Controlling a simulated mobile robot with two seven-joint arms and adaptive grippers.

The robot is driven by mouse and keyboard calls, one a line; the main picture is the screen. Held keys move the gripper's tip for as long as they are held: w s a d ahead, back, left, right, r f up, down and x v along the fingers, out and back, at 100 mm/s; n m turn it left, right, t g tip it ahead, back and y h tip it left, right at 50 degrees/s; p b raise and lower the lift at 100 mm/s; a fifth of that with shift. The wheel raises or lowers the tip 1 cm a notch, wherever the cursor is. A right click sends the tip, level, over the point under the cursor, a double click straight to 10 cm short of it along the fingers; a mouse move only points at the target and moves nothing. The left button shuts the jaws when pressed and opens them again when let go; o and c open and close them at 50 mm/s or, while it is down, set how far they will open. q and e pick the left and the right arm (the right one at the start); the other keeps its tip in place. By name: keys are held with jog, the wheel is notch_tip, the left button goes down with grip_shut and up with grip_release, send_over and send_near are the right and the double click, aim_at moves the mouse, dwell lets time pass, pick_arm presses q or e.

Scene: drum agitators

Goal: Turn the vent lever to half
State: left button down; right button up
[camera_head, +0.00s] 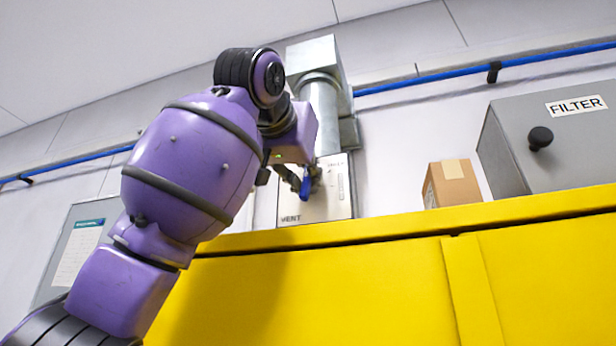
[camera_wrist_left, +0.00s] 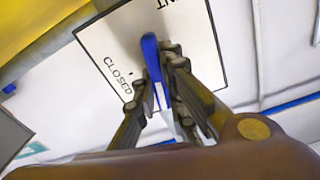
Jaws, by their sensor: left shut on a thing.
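The vent panel (camera_head: 328,208) is a white plate on the wall, marked VENT, below a grey metal duct. Its blue lever (camera_head: 306,188) shows as a small blue piece at my left gripper (camera_head: 297,180). In the left wrist view the blue lever (camera_wrist_left: 150,50) stands between the dark fingers of my left gripper (camera_wrist_left: 157,88), which is shut on it. The word CLOSED shows upside down on the panel (camera_wrist_left: 112,50), to the left of the lever. Other panel lettering is cut off or partly hidden. My right gripper is not in view.
A yellow cabinet (camera_head: 330,290) fills the front below the panel. A cardboard box (camera_head: 452,186) and a grey FILTER box (camera_head: 560,150) with a black knob are to the right. A blue pipe (camera_head: 430,78) and the grey duct (camera_head: 324,110) run along the wall.

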pick_arm(q)
jog(key=m, duration=0.6)
jog(key=shift+s+d+f, duration=0.1)
jog(key=shift+d+f, duration=0.05)
jog(key=shift+d, duration=0.1)
jog(key=shift+m, duration=0.3)
jog(key=c, duration=1.8)
grip_release()
jog(key=shift+s, duration=0.1)
jog(key=v, duration=1.2)
